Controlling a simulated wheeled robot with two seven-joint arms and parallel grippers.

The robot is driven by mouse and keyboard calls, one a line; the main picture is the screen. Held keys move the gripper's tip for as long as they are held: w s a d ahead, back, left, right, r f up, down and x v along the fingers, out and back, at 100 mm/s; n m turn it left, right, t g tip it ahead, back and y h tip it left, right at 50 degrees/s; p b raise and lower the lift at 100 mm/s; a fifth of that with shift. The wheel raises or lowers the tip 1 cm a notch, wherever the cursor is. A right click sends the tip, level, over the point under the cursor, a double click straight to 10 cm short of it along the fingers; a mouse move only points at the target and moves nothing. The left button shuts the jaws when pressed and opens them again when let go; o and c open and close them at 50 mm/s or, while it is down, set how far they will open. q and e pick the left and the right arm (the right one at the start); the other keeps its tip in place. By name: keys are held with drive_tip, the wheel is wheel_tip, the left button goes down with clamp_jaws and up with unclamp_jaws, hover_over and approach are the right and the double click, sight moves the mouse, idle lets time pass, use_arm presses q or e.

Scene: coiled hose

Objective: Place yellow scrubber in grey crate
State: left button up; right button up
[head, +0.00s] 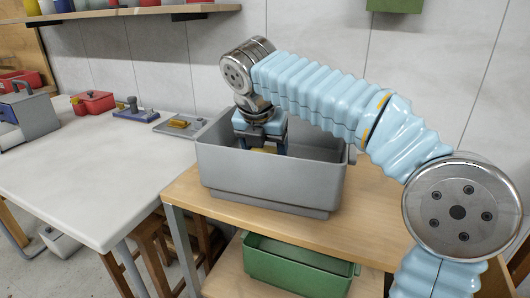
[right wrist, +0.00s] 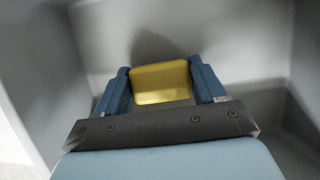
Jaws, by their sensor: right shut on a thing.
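The grey crate (head: 270,182) stands on a wooden table in the middle of the head view. My right gripper (head: 262,149) reaches down inside it from above. In the right wrist view the gripper (right wrist: 163,84) is shut on the yellow scrubber (right wrist: 160,82), with one blue finger on each side. The scrubber is within the crate walls (right wrist: 42,75); whether it touches the crate floor I cannot tell. In the head view only a sliver of the scrubber (head: 262,150) shows above the crate's front rim. My left gripper is not in view.
A green crate (head: 290,262) sits on the shelf below. To the left, a white table (head: 90,185) holds a red container (head: 93,102), a grey toolbox (head: 28,118) and small trays (head: 180,124). A wooden shelf (head: 140,13) hangs on the wall. The white table's front is clear.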

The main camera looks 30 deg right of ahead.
drive_tip(key=o, duration=0.9)
drive_tip(key=shift+o, duration=0.2)
drive_tip(key=p+v, duration=0.3)
drive_tip(key=v, duration=0.9)
drive_tip(key=shift+r, duration=0.1)
